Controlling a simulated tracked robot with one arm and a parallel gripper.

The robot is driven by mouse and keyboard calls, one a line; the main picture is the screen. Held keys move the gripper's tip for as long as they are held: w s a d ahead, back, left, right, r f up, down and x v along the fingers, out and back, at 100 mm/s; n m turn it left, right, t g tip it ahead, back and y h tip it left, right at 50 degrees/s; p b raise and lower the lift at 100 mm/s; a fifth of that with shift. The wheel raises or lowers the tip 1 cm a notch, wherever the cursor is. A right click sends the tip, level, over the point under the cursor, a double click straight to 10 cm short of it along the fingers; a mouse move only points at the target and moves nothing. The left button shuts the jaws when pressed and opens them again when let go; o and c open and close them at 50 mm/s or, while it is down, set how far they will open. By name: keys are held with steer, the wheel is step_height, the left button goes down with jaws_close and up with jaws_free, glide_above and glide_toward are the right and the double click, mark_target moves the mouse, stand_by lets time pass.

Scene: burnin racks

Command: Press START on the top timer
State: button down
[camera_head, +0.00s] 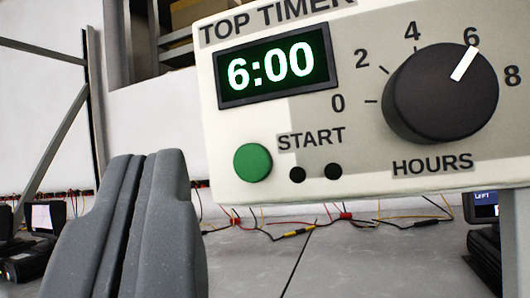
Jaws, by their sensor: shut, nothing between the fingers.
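The top timer (300,180) is a pale box filling the upper right of the view. Its display (277,66) reads 6:00 in green digits. Its black HOURS dial (430,105) has a white mark pointing at 6. The green START button (253,162) is at the box's lower left, beside the START label and two small black dots. My gripper (150,160) is shut and empty at the lower left. Its fingertips appear left of the green button, apart from it in the picture. I cannot tell how far the fingertips are from the panel in depth.
Behind is a grey surface (350,262) with red, yellow and black wires. Dark devices stand at the far left (35,240) and lower right (485,240). Metal rack posts and a brace are at the left. A shelf with boxes shows at the top.

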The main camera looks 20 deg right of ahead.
mark_target(252, 163)
steer(key=shift+w+d, duration=0.7)
steer(key=shift+w, duration=0.25)
steer(key=shift+w+d, duration=0.7)
steer(key=shift+w, duration=0.2)
steer(key=shift+w+d+b, duration=0.1)
steer(key=shift+b, duration=0.25)
stand_by(0.5)
steer(key=shift+w+d, duration=0.15)
steer(key=shift+w, duration=0.05)
steer(key=shift+w+d+r, duration=0.1)
steer(key=shift+w+d, duration=0.15)
steer(key=shift+w, duration=0.1)
stand_by(0.8)
stand_by(0.4)
steer(key=shift+s+a+b, duration=0.5)
steer(key=shift+s, duration=0.2)
